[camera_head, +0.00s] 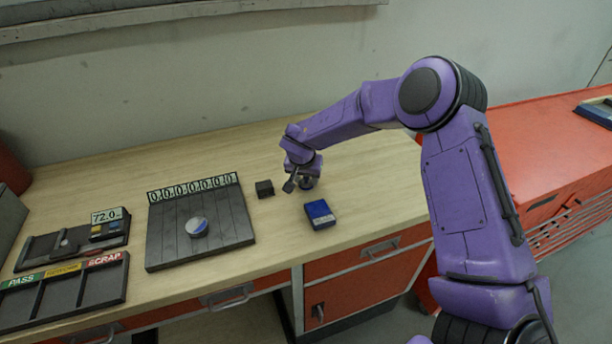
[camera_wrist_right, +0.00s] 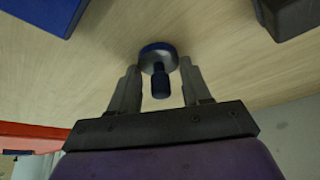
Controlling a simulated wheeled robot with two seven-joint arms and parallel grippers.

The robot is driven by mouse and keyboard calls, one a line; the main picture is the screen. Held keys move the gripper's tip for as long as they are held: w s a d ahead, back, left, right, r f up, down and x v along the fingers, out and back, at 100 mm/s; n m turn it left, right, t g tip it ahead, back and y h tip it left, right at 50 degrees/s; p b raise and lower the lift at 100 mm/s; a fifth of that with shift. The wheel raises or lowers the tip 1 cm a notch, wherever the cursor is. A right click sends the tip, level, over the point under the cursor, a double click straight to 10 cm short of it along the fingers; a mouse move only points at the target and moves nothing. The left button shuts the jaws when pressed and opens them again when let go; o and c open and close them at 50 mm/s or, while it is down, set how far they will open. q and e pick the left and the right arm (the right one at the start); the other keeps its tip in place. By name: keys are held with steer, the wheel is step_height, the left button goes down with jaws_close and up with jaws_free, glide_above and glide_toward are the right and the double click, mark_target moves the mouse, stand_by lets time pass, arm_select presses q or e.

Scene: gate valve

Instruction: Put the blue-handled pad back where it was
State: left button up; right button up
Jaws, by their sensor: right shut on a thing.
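My right gripper (camera_head: 298,182) reaches down over the wooden bench, to the right of the dark ribbed plate. The pad is a round disc with a blue edge and grey face. In the head view the pad (camera_head: 308,184) shows small and partly hidden at the fingertips; I cannot tell whether it touches the bench. My left gripper is not in view.
A blue box (camera_head: 320,214) lies just in front of the gripper, and a black block (camera_head: 264,188) stands to its left. A ribbed plate (camera_head: 168,247) holds a round blue-and-grey disc (camera_head: 197,227). Sorting trays (camera_head: 62,296) stand at left. Bench behind the gripper is clear.

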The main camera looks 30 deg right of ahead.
steer(key=o, duration=0.9)
steer(key=shift+s, duration=0.1)
steer(key=b+v, duration=0.1)
steer(key=v, duration=1.1)
steer(key=shift+r+b, duration=0.1)
steer(key=shift+b, duration=0.2)
